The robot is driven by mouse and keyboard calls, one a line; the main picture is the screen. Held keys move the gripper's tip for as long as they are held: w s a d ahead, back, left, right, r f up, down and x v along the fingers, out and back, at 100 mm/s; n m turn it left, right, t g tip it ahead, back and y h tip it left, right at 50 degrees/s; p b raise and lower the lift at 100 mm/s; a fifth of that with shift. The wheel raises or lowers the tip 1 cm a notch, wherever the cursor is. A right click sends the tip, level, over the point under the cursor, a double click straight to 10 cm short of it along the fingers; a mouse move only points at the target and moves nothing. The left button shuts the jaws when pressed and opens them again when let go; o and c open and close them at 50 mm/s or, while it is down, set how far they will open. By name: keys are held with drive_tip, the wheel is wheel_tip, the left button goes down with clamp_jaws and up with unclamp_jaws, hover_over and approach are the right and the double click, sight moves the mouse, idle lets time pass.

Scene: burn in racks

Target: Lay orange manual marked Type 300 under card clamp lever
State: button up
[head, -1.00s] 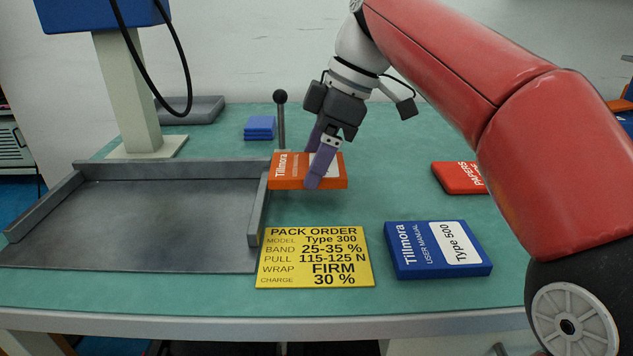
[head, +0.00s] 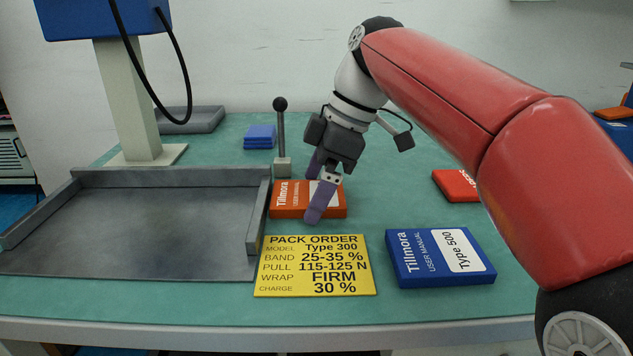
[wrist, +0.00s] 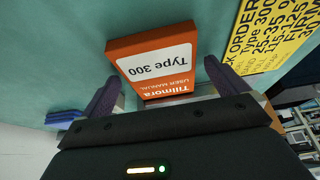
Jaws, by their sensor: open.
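The orange manual (head: 288,205), marked Type 300 in the wrist view (wrist: 150,45), lies beside the right wall of the grey tray and appears flat on the green bench. My gripper (head: 316,192) is over it with its purple fingers apart, one at the near side and one at the far side. In the wrist view my open gripper (wrist: 163,88) straddles the manual, with a gap showing at the right finger. The card clamp lever (head: 281,132), upright with a black ball knob, stands on a small grey block just behind the manual. Contact between manual and block is unclear.
The yellow pack order card (head: 314,265) lies in front of the manual. A blue Type 500 manual (head: 415,265) is at front right, a red item (head: 455,186) partly behind my arm. The grey tray (head: 130,235) is left. Small blue blocks (head: 259,137) sit behind.

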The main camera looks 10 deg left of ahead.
drive_tip(key=shift+r, duration=0.15)
drive_tip(key=p+v, duration=0.4)
drive_tip(key=v, duration=0.8)
